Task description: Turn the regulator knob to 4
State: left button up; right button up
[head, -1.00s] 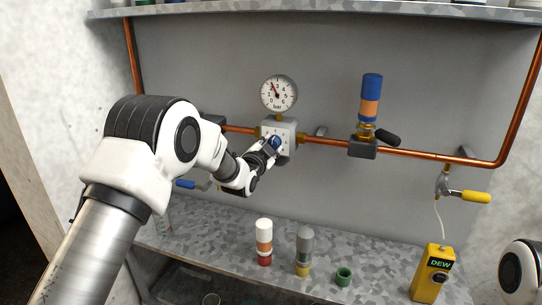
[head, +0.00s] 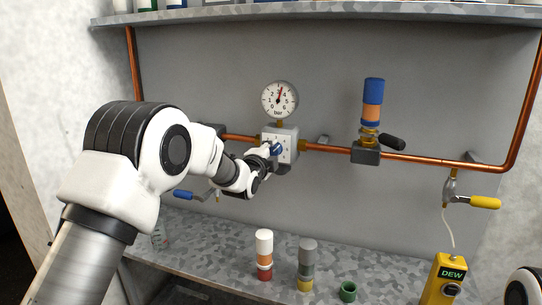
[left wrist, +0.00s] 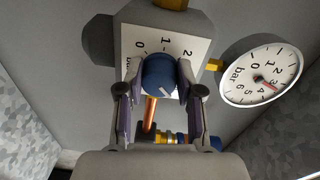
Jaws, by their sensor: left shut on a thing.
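The regulator (head: 292,133) is a grey block on the copper pipe with a white numbered dial plate (head: 287,147). My left gripper (left wrist: 161,80) is shut on the knob, one finger at each side. The fingers and knob hide part of the dial. The pressure gauge (head: 280,101) stands above the regulator; its red needle points up and slightly right, at about 3. My right gripper is not in view.
A blue and orange cylinder (head: 373,103) with a black handle stands on the pipe at right. A yellow-handled valve (head: 470,202) hangs farther right, above a yellow DEW meter (head: 446,279). Small cylinders (head: 264,254) and a green ring (head: 348,291) sit on the shelf below.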

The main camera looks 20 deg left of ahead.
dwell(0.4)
pick_arm(q)
jog(key=o, duration=1.2)
jog(key=shift+d, duration=0.1)
jog(key=shift+c, duration=0.2)
jog(key=s, duration=1.2)
jog(key=shift+a+r, duration=0.25)
